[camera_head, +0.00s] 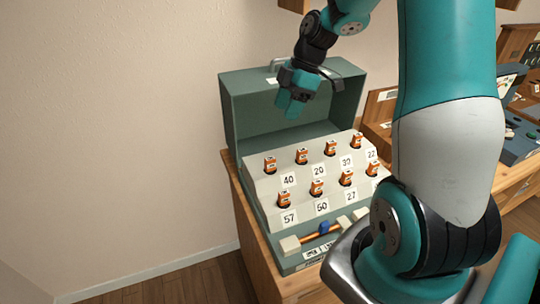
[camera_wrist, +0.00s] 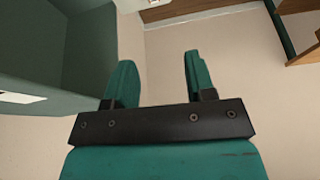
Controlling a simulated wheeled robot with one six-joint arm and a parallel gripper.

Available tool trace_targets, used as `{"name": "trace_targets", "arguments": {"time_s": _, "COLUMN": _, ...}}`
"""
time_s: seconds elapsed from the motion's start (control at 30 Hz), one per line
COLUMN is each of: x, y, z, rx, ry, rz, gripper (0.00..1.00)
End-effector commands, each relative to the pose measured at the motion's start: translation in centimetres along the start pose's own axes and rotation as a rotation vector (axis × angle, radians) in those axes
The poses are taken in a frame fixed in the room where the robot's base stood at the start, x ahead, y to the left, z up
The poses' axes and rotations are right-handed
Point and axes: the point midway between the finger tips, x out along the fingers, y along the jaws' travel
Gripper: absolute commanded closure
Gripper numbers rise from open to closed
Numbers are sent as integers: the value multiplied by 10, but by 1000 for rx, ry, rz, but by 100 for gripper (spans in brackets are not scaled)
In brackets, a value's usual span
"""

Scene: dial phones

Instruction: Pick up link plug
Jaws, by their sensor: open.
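No part is plainly marked as the link plug. The likeliest is an orange bar with a blue middle (camera_head: 326,227), lying along the front of the open green case (camera_head: 236,112) between pale blocks. Several orange plugs (camera_head: 270,164) with black bases stand upright in two rows on the case's stepped pale panel, above number labels. My gripper (camera_head: 290,108) is above the back of the panel, inside the raised lid's outline, apart from the plugs. In the wrist view my gripper (camera_wrist: 158,65) has its two teal fingers spread, with only plain wall between them.
The case stands on a wooden desk (camera_head: 250,240) beside a bare wall. My arm hides the panel's right end. A wooden rack (camera_head: 380,110) and a dark blue device (camera_head: 520,135) stand to the right. The wrist view shows the green lid (camera_wrist: 85,50) close at left.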

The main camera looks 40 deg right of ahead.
Motion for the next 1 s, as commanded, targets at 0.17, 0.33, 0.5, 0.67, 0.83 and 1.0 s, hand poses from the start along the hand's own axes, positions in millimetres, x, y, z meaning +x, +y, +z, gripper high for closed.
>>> {"name": "trace_targets", "arguments": {"time_s": 0.17, "x": 2, "y": 8, "z": 20, "rx": -43, "ry": 7, "rz": 4, "gripper": 50}}
{"name": "trace_targets", "arguments": {"time_s": 0.33, "x": 35, "y": 8, "z": 19, "rx": -47, "ry": 7, "rz": -1, "gripper": 50}}
{"name": "trace_targets", "arguments": {"time_s": 0.5, "x": 74, "y": 7, "z": 19, "rx": -47, "ry": 6, "rz": -1, "gripper": 50}}
{"name": "trace_targets", "arguments": {"time_s": 0.67, "x": 103, "y": 8, "z": 19, "rx": -46, "ry": 5, "rz": 2, "gripper": 50}}
{"name": "trace_targets", "arguments": {"time_s": 0.83, "x": 117, "y": 9, "z": 19, "rx": -47, "ry": 5, "rz": 6, "gripper": 50}}
{"name": "trace_targets", "arguments": {"time_s": 1.0, "x": 131, "y": 7, "z": 20, "rx": -46, "ry": 6, "rz": 2, "gripper": 50}}
